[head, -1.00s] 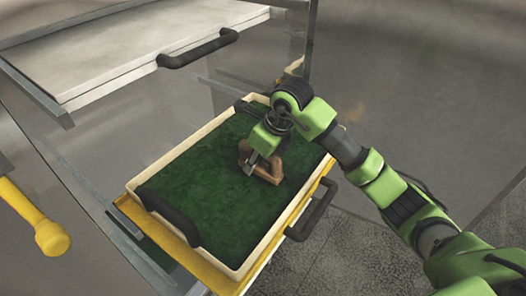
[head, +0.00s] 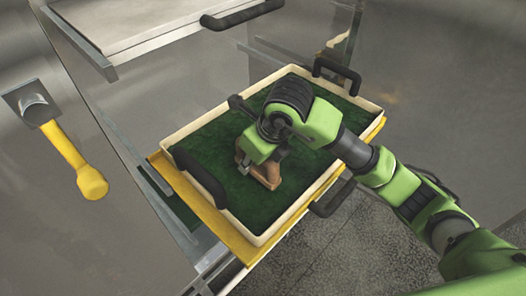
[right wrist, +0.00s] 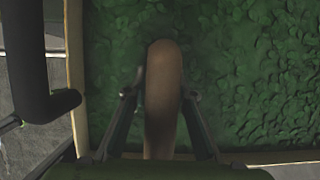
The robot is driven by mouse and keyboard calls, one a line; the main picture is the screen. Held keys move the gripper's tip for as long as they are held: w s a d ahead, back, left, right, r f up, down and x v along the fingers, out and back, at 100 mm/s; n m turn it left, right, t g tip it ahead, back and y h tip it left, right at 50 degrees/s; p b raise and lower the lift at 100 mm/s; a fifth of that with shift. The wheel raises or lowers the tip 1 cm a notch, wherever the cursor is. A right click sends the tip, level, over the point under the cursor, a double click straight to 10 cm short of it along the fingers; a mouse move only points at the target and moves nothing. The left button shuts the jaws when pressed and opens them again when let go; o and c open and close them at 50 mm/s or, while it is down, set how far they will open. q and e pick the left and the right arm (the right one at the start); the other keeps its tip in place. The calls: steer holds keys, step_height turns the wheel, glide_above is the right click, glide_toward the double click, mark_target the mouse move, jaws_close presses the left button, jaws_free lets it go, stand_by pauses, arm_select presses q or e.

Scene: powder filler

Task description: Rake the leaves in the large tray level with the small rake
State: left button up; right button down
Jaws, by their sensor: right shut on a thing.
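The large tray (head: 292,222) is cream-rimmed with black handles and sits on a yellow drawer (head: 222,232). Green leaves (head: 225,140) cover its floor and look mostly even, with small lumps in the right wrist view (right wrist: 245,70). My right gripper (head: 252,170) is over the middle of the tray, shut on the small brown wooden rake (head: 266,174). The rake's handle (right wrist: 164,90) lies between the fingers in the right wrist view. The rake's working edge is hidden, so I cannot tell whether it touches the leaves. My left gripper is not in view.
A tray-like metal drawer with a black handle (head: 242,14) is above and behind the tray. A yellow lever (head: 75,160) sticks out from the metal machine wall at left. Speckled floor (head: 345,250) is open below and right.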

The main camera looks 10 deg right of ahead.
steer(key=shift+s+a+r+p, duration=0.35)
steer(key=shift+s+a+r, duration=0.1)
steer(key=shift+a+r, duration=0.2)
step_height(320, 180, up, 6)
steer(key=p, duration=0.3)
steer(key=shift+r+p, duration=0.35)
steer(key=shift+r, duration=0.55)
